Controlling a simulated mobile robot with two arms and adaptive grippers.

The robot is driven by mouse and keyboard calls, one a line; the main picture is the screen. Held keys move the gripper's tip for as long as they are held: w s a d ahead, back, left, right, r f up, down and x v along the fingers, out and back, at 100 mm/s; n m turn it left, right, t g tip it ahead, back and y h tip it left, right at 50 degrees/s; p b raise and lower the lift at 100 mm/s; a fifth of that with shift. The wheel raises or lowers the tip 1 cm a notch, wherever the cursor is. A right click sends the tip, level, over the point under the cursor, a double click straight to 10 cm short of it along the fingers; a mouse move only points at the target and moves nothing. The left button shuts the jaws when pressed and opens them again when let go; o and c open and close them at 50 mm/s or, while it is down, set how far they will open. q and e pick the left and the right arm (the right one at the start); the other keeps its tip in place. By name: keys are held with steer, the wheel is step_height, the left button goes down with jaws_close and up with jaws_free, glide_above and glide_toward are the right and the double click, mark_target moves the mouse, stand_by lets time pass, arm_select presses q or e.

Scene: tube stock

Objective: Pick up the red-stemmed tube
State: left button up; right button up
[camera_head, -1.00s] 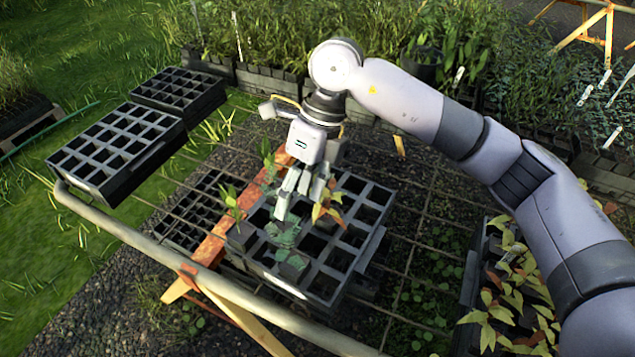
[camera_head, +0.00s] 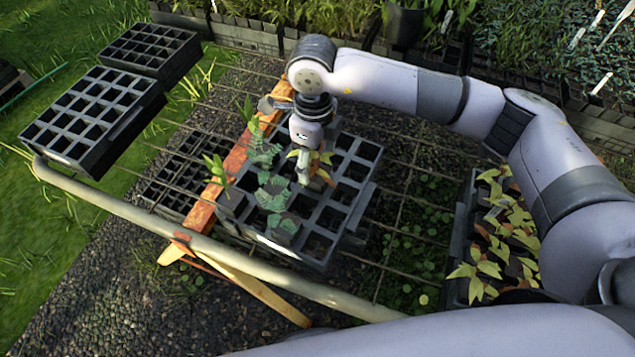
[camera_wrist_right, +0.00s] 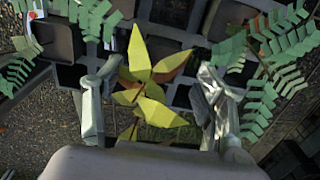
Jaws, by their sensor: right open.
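The plant with yellow-green and orange-red leaves (camera_head: 326,158) stands in the black cell tray (camera_head: 331,219); its stem is mostly hidden by leaves. In the right wrist view its leaves (camera_wrist_right: 150,82) spread between my two fingers. My right gripper (camera_head: 304,178) points down over the tray, right beside this plant in the head view. In the wrist view the gripper (camera_wrist_right: 159,76) is open, with one finger on each side of the leaves. I cannot tell whether the fingers touch them. My left gripper is not in view.
Blue-green ferny plants (camera_head: 277,194) stand close on the left in the same tray, and fronds (camera_wrist_right: 262,100) hang near the right finger. Empty trays (camera_head: 92,118) lie at the left. More yellow-leaved plants (camera_head: 500,240) stand in a crate at the right. A pale rail (camera_head: 250,280) runs in front.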

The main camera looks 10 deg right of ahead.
mark_target(317, 173)
steer(key=f, duration=0.1)
steer(key=f+p, duration=0.1)
steer(key=f, duration=0.2)
steer(key=shift+s+d+f+p, duration=0.15)
steer(key=shift+d+f+p, duration=0.15)
steer(key=shift+f, duration=0.4)
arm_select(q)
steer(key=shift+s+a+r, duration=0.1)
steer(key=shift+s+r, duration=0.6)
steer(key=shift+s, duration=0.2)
arm_select(e)
steer(key=shift+c, duration=0.4)
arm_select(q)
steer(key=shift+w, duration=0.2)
arm_select(e)
jaws_close()
